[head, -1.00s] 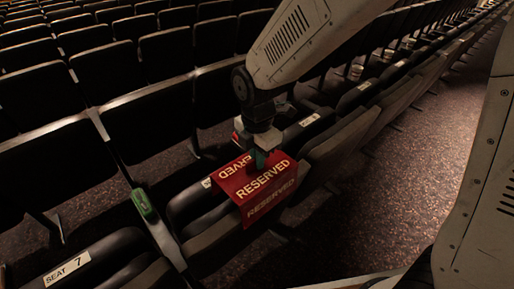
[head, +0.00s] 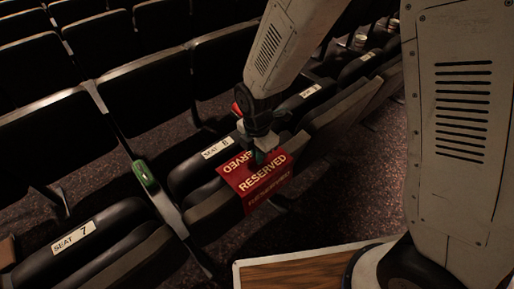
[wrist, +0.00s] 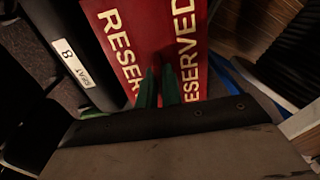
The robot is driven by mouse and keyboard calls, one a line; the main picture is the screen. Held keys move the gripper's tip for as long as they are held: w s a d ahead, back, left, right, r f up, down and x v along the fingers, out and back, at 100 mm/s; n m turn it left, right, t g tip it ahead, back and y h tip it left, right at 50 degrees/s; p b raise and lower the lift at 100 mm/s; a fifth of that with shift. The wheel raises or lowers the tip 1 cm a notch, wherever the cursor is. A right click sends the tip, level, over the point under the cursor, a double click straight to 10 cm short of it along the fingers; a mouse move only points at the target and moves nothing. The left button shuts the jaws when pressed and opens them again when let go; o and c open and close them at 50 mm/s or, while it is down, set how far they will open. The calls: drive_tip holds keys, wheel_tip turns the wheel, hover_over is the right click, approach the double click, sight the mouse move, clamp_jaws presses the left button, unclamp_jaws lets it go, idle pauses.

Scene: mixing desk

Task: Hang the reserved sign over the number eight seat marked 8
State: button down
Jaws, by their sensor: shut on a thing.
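The red reserved sign (head: 255,183), folded like a tent with white lettering, is held by its ridge in my gripper (head: 262,157). In the wrist view the green fingers (wrist: 158,78) are shut on the sign (wrist: 128,30), with lettering on both panels. The seat marked 8 shows its white label (head: 218,148) just left of and behind the sign. In the wrist view that label (wrist: 74,64) lies left of the sign, uncovered, with a dark gap between. The sign overlaps the front part of this seat in the head view; whether it touches is unclear.
The seat marked 7 (head: 75,237) is at lower left, with an armrest bearing a green piece (head: 145,174) between the seats. Another labelled seat (head: 311,91) lies to the upper right. Rows of dark seats fill the back.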

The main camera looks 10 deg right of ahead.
drive_tip(key=shift+f, duration=0.2)
drive_tip(key=c, duration=1.5)
unclamp_jaws()
